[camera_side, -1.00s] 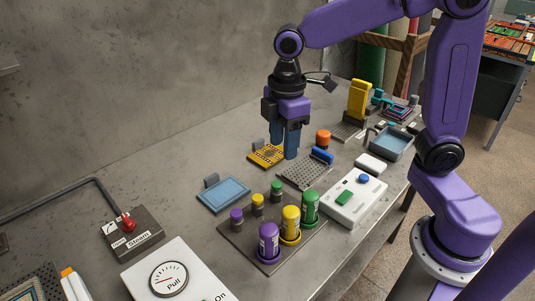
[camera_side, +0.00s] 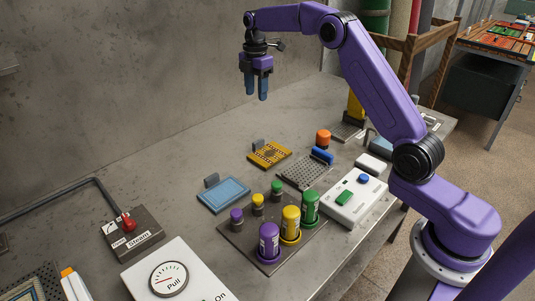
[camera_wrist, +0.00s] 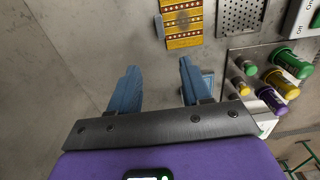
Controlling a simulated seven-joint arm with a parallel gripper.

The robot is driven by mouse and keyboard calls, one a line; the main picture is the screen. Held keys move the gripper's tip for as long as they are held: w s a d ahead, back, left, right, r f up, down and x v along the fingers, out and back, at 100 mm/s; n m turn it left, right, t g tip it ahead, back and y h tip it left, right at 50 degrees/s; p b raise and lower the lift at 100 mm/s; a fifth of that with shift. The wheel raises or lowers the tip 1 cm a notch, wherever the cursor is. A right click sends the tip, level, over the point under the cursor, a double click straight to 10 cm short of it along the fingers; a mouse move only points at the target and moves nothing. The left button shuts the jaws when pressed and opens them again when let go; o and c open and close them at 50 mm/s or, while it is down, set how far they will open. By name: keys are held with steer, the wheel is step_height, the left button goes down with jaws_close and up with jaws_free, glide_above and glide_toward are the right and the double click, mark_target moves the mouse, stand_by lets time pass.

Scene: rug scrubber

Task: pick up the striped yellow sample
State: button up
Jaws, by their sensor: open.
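The striped yellow sample (camera_side: 270,154) is a flat, patterned yellow piece with a grey tab at its back edge. It lies on the grey bench. My gripper (camera_side: 256,97) is open and empty, raised high above the bench with its blue fingers pointing down, up and to the left of the sample in the side view. In the wrist view the sample (camera_wrist: 181,40) shows at the top, cut off by the frame edge, beyond the spread fingers of my gripper (camera_wrist: 158,69).
A blue framed pad (camera_side: 224,195) lies left of the sample. A perforated grey plate (camera_side: 303,174) with a blue roller (camera_side: 322,156) lies to its right. Coloured bottles stand on a dark board (camera_side: 240,237) in front. The bench along the wall is clear.

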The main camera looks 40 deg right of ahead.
glide_above(258, 140)
step_height(258, 140, down, 12)
steer(key=shift+s+a+f, duration=0.1)
steer(key=shift+s+f, duration=0.05)
steer(key=shift+f, duration=2.6)
steer(key=shift+c, duration=0.3)
jaws_close()
